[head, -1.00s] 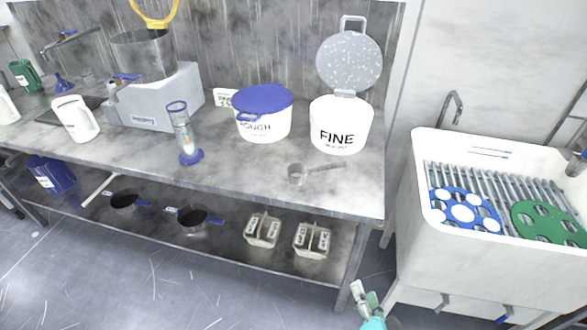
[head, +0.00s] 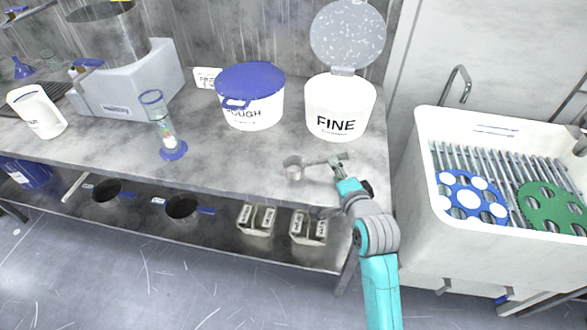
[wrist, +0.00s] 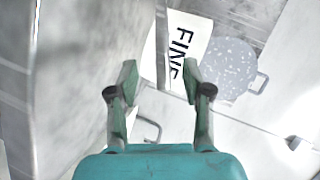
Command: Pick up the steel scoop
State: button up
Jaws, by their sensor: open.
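The steel scoop (head: 294,169) lies on the bench top (head: 235,172) in the head view, near the front edge. Its cup is at the left, and its handle runs right toward my gripper (head: 338,168). My gripper is open at the handle's right end and partly covers it there. I cannot tell whether the fingers touch the handle.
The white FINE bin (head: 339,106), its speckled lid raised, stands behind the scoop. The blue-lidded ROUGH tub (head: 252,105) and a measuring cylinder (head: 163,130) stand to the left. A white sink (head: 412,190) is at the right. Two caddies sit on the lower shelf.

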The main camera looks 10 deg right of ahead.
aim_at(317, 163)
jog(key=shift+x, duration=3.35)
jog(key=shift+a+r, duration=0.1)
jog(key=shift+a, duration=0.1)
grip_shut()
